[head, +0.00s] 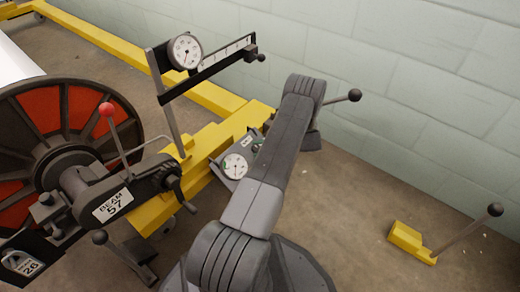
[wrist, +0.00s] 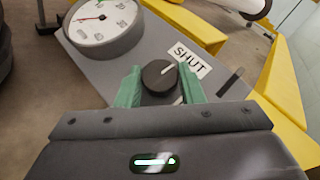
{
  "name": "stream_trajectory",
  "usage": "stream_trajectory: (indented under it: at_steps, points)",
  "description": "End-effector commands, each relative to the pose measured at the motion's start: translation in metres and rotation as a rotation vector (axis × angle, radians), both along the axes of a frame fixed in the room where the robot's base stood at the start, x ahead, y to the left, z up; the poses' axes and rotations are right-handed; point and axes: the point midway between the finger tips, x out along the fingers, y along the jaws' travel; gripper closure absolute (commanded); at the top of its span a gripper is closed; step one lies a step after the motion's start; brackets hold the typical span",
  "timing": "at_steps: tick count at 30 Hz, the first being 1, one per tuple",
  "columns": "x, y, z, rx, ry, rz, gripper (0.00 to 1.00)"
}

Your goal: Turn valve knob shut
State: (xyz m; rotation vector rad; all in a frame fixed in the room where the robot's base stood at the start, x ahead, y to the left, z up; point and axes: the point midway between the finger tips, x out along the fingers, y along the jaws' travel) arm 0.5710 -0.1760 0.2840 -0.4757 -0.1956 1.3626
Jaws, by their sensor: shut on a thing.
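The black round valve knob (wrist: 158,78) sits on a grey panel (wrist: 128,66) in the wrist view. Its white pointer line slants up and right, toward a white SHUT label (wrist: 190,59). My gripper (wrist: 160,74) has its green fingers on the left and right sides of the knob, closed on it. A round white dial gauge (wrist: 100,20) with a red needle pointing left is beside the knob. In the head view the gauge (head: 235,166) shows left of my arm, which hides most of the knob and gripper.
A yellow frame (head: 220,135) runs behind the panel. At left are a large red and black beam wheel (head: 65,115) and a red-tipped lever (head: 106,110). A yellow pedal block with a lever (head: 410,240) stands on open floor at right, near a block wall.

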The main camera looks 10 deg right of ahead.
Motion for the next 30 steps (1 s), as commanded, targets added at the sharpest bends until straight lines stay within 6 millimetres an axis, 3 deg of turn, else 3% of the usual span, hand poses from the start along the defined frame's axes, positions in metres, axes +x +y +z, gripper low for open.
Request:
stream_trajectory:
  at_steps: [9, 25, 26, 28, 30]
  points:
    - [0.0009, -0.0001, -0.0001, -0.054, -0.041, 0.096, 0.88]
    - [0.001, -0.0001, 0.0, -0.062, -0.047, 0.111, 0.88]
    - [0.0009, -0.0001, 0.0001, -0.062, -0.047, 0.111, 0.6]
    - [0.0011, 0.0, 0.0001, -0.062, -0.047, 0.111, 0.46]
    - [0.0011, 0.0, 0.0003, -0.062, -0.047, 0.112, 0.44]
